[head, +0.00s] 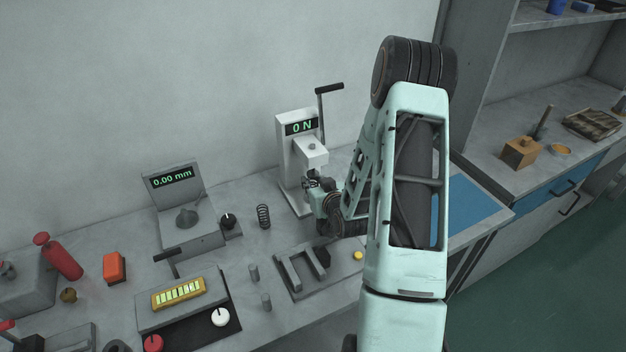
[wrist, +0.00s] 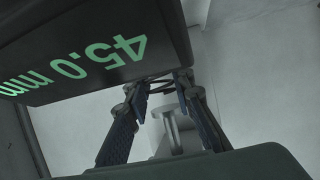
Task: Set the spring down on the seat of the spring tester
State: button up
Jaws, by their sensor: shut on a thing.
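The spring tester (head: 288,150) is a white upright press with a "0 N" readout and a dark crank handle. My gripper (head: 312,183) is at the tester, just below its projecting head. In the wrist view my gripper (wrist: 162,88) has its fingers closed on a dark coil, the spring (wrist: 163,82), which shows only in part. A grey post with a round end (wrist: 172,125) shows between the fingers. The tester's seat is hidden by my gripper in the head view, so I cannot tell whether the spring touches it.
Another dark spring (head: 263,216) stands upright on the bench, left of the tester. A gauge reading "0.00 mm" (head: 185,205) stands further left. A grey fixture plate (head: 300,290) lies in front. A dark panel reading "45.0 mm" (wrist: 90,60) is close beside the fingers.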

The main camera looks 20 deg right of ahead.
jog(key=shift+f, duration=0.2)
jog(key=o, duration=0.9)
jog(key=shift+o, duration=0.2)
jog(key=shift+r, duration=0.15)
jog(key=shift+r, duration=0.15)
jog(key=shift+p+v, duration=0.85)
jog(key=shift+v, duration=5.1)
